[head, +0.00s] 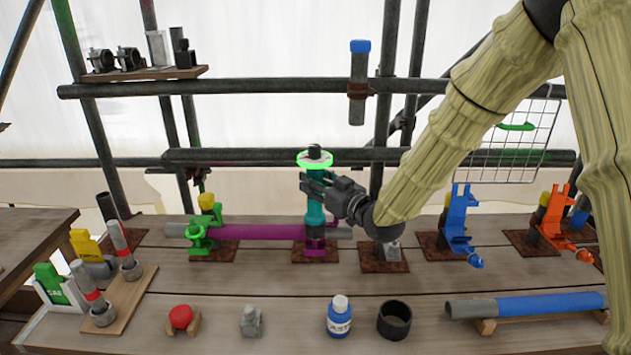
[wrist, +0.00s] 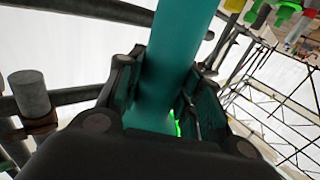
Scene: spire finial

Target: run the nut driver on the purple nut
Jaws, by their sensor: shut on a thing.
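The teal nut driver (head: 315,212) stands upright at the middle of the bench. My gripper (head: 318,187) is shut around its body from the right, below a bright green ring (head: 315,160) and dark top. In the wrist view the teal driver body (wrist: 172,65) runs between the fingers of my gripper (wrist: 165,95). The driver's lower end stands over the purple fitting (head: 315,246) on a brown base plate. The purple nut itself cannot be told apart there; the driver seems to cover it.
A purple-sleeved tube (head: 255,232) runs left from the fitting to a green clamp (head: 200,236). Blue (head: 458,225) and orange (head: 556,222) clamps stand to the right. Scaffold pipes cross behind.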

